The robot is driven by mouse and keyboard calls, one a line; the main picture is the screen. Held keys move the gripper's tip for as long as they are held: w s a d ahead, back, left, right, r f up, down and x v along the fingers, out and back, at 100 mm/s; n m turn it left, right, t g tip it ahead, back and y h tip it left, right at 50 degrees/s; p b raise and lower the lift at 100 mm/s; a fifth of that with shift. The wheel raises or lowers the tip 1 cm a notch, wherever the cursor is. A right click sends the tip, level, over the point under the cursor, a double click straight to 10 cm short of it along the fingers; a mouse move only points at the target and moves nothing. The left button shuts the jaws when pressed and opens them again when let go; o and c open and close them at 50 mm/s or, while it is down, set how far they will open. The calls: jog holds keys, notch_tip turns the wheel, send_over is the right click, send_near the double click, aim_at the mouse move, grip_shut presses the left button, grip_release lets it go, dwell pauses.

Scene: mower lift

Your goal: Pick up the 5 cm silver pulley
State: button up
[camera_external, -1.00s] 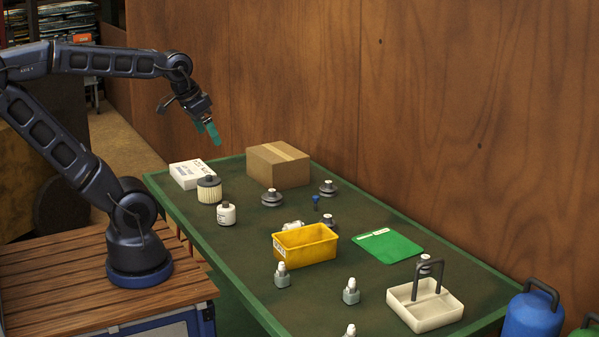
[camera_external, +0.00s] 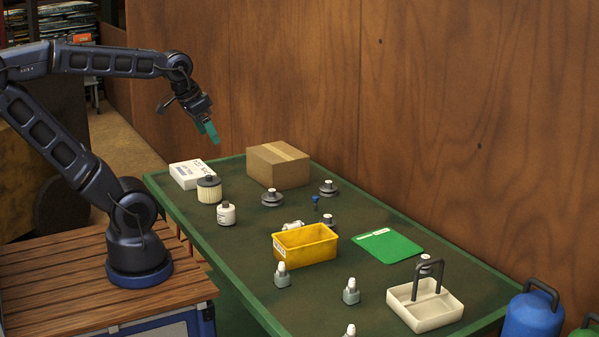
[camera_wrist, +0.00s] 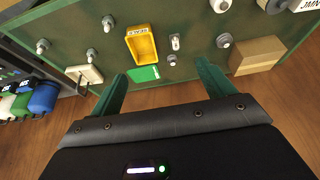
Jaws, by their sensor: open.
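Several grey pulley-like discs with pale hubs stand on the green table. I cannot tell which is the 5 cm silver one. In the wrist view, one disc (camera_wrist: 224,41) lies near the carton and a smaller one (camera_wrist: 172,59) near the green folder. My gripper (camera_external: 208,130) is open and empty, high above the table's far left end, touching nothing.
A carton (camera_external: 278,165), white box (camera_external: 192,174), filter (camera_external: 209,190) and white bottle (camera_external: 226,214) crowd the far end. A yellow bin (camera_external: 305,246), green folder (camera_external: 388,246) and handled white tote (camera_external: 425,306) stand nearer. Small fittings (camera_external: 282,276) line the front. A wooden wall is behind.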

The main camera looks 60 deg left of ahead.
jog(key=shift+c, duration=0.7)
